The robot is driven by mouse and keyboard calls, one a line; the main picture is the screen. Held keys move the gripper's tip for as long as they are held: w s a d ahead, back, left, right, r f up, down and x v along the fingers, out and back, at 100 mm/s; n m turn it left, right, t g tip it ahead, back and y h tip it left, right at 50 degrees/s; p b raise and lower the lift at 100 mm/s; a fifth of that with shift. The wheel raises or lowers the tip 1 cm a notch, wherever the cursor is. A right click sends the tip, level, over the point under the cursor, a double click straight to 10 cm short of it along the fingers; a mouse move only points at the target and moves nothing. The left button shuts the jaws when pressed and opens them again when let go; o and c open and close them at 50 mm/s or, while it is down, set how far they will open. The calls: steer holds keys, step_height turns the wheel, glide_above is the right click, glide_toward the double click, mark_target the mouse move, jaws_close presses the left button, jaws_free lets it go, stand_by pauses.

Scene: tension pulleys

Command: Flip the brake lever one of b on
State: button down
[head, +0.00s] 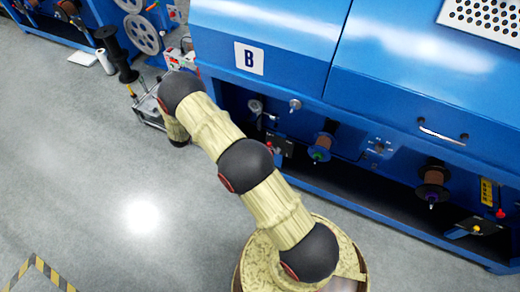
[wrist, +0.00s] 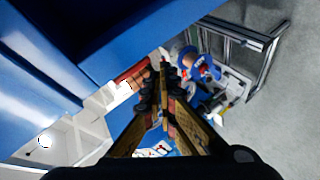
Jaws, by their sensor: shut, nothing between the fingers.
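The blue machine (head: 280,70) carries a white plate marked B (head: 249,58). Under its hood, a small red knob (head: 269,144) shows next to a black box; I cannot tell for certain whether it is brake lever one. A second black box (head: 480,228) with a yellow knob sits low at the right. My gripper (wrist: 159,88) shows in the wrist view with its fingers together and empty. In the head view my own arm hides it. No lever can be made out between or beside the fingers in the wrist view.
Brown spools (head: 323,143) and (head: 433,184) stick out under the hood. A metal frame (head: 150,108) and a dark spool stand (head: 115,52) stand left of the machine. Blue panels fill the wrist view's upper left. The grey floor (head: 90,170) at left is clear.

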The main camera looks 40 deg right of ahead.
steer(key=s+d+f+n+g+h+b, duration=0.2)
steer(key=s+d+f+h, duration=0.2)
steer(key=s+f, duration=0.8)
steer(key=s+d+f+n+g+h+b, duration=0.1)
steer(key=s+d+f+h, duration=0.3)
steer(key=s+f, duration=0.8)
step_height(320, 180, down, 4)
steer(key=shift+d+r+n+g+b, duration=0.1)
steer(key=shift+d+n+g+b, duration=0.2)
steer(key=shift+n+g+b, duration=0.15)
steer(key=d+r+b, duration=0.1)
steer(key=d+b, duration=0.2)
steer(key=d, duration=0.8)
steer(key=shift+d+r, duration=0.15)
steer(key=shift+d, duration=0.1)
steer(key=shift+r, duration=0.1)
